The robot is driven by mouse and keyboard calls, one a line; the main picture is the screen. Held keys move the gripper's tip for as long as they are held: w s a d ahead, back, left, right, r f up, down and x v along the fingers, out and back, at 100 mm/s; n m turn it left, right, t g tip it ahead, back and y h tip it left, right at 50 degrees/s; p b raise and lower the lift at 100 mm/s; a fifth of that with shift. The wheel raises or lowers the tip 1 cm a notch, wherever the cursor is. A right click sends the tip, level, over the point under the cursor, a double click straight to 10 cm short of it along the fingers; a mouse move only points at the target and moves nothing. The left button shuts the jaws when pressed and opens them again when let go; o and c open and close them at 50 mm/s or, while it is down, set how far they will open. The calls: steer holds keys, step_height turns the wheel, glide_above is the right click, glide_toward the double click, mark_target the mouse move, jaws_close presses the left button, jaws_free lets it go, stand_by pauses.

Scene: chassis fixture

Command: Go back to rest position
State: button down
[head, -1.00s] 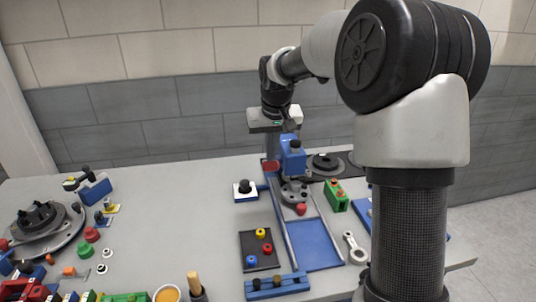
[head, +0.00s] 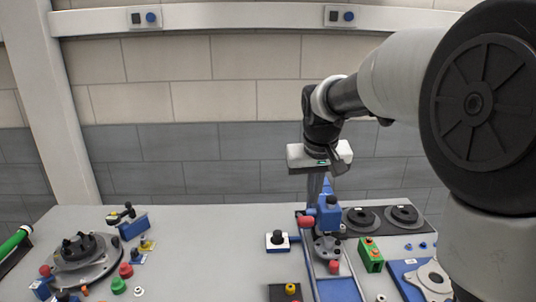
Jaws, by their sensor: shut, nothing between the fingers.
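My gripper (head: 315,196) points down over the back of the table, behind the blue clamp fixture (head: 328,216). Its grey fingers are shut with nothing held; their tips are partly hidden by the fixture. The grey-white gripper body (head: 300,157) is well above the tabletop. The fixture has a red knob and stands at the far end of a railed blue plate (head: 340,290).
Two dark round discs (head: 403,215) lie right of the fixture, near a green block (head: 371,256). A round grey chassis part (head: 84,255) is at left. The table (head: 200,240) between is mostly clear.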

steer(key=s+r+t, duration=0.1)
steer(key=s, duration=2.5)
steer(key=shift+d+r+t+y+p, duration=0.15)
steer(key=shift+r+t+y+p, duration=0.1)
steer(key=shift+t+y+p, duration=0.1)
steer(key=shift+s, duration=0.15)
